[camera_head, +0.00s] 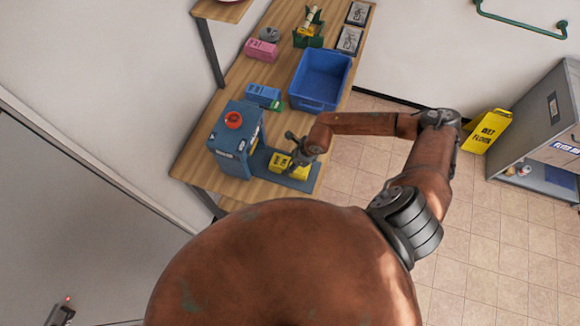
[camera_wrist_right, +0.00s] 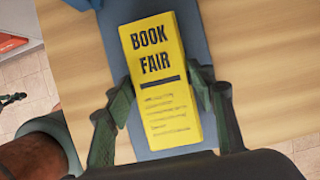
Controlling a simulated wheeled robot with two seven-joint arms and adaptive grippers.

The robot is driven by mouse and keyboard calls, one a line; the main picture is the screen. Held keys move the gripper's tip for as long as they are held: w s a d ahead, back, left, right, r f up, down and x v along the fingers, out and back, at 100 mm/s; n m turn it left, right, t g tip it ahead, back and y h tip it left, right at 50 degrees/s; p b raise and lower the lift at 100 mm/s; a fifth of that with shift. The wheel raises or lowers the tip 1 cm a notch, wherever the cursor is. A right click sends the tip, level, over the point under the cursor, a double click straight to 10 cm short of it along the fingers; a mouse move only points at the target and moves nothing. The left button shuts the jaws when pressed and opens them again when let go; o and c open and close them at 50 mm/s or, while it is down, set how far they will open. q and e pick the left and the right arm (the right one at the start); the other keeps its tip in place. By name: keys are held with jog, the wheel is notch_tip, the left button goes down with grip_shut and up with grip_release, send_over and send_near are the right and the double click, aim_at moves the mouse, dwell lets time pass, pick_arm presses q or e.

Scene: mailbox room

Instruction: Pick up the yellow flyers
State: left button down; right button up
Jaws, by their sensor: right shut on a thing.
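The yellow flyers (camera_head: 281,162), a block with "BOOK FAIR" printed on it, lie on the blue-grey bed (camera_head: 262,156) of a blue machine near the table's front end. In the right wrist view the flyers (camera_wrist_right: 160,65) fill the middle, with the print upright. My right gripper (camera_head: 299,158) is over them, and its green fingers (camera_wrist_right: 162,85) stand on either side, shut on the block. I cannot tell any gap between the flyers and the bed. The gripper covers part of the flyers in the head view. My left gripper is not in view.
The blue machine (camera_head: 235,145) with a red button stands left of the flyers. Behind are a blue bin (camera_head: 320,78), blue and green packs (camera_head: 264,96) and a pink pack (camera_head: 261,50). A yellow floor sign (camera_head: 487,131) and grey shelf unit (camera_head: 540,115) stand at right.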

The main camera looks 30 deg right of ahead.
jog(key=shift+c, duration=1.2)
jog(key=shift+r, duration=0.1)
